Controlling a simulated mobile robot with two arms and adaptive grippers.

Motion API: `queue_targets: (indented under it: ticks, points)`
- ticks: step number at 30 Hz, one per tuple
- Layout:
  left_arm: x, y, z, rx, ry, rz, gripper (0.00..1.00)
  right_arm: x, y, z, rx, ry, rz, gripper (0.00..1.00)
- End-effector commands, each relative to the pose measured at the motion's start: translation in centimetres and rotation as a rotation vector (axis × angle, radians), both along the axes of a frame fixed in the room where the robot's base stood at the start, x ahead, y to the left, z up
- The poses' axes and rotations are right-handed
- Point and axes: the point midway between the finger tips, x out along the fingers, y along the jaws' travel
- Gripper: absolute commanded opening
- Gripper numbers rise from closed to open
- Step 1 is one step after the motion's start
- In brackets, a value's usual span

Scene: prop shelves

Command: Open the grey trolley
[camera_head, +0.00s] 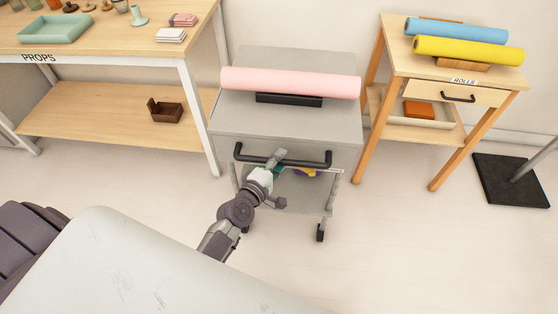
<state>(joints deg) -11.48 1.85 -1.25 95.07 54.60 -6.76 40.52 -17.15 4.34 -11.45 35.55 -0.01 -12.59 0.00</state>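The grey trolley (230,113) stands in the middle, between the props table and the rolls table. A pink roll (290,83) lies on its top in a black holder (289,100). A black bar handle (318,165) runs across its front panel. My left gripper (279,157) is at the middle of this handle, its fingertips overlapping the bar. The fingers are too small and overlapped to show whether they are closed around it. Teal and yellow items (305,172) show just under the handle, partly hidden by my gripper. My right gripper is not in view.
The props table (100,50) stands at the left with a green tray (54,29) and small items. The rolls table (400,60) at the right bears blue and yellow rolls. A black base plate (510,180) lies at the far right. The floor before the trolley is clear.

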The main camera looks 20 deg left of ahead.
Motion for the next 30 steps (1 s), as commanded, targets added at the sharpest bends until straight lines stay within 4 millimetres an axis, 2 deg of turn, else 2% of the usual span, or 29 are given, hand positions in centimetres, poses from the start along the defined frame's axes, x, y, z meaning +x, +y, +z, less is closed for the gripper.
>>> queue_targets:
  ticks: [11,14,24,30]
  points:
    - [-0.4,0.1,0.1,0.0,-0.001,0.001,0.46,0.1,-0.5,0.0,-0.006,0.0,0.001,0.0]
    - [-1.6,0.2,0.3,0.001,0.0,0.001,0.46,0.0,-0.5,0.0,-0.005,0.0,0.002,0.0]
    - [-8.6,1.1,1.5,0.003,0.003,-0.001,0.46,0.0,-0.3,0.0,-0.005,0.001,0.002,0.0]
    - [-11.1,1.3,2.0,0.001,0.001,-0.001,0.46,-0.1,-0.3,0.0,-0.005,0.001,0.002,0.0]
